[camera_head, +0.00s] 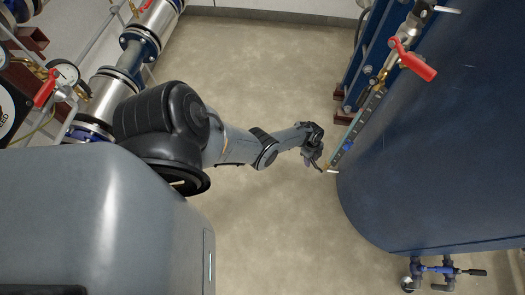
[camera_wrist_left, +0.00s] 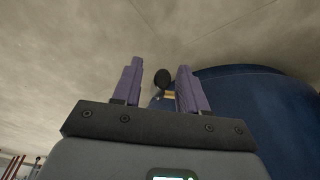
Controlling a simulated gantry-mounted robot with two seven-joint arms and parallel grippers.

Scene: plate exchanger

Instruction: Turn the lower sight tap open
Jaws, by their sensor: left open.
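The sight gauge (camera_head: 358,130) is a narrow strip slanting down the side of the large dark blue tank. Its lower sight tap (camera_head: 331,171) shows as a small pale piece at the bottom end of the strip. My left gripper (camera_head: 317,165) is just left of it. In the left wrist view my left gripper (camera_wrist_left: 158,82) is open, with purple fingers apart. A black round knob (camera_wrist_left: 163,78) with a brass-coloured part (camera_wrist_left: 168,96) below it appears between the fingers. I cannot tell whether either finger touches it. My right gripper is not in view.
The blue tank (camera_head: 450,150) fills the right side; it also shows in the left wrist view (camera_wrist_left: 260,105). A red-handled valve (camera_head: 415,62) sits near the gauge's top. The concrete floor (camera_head: 270,60) between is clear.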

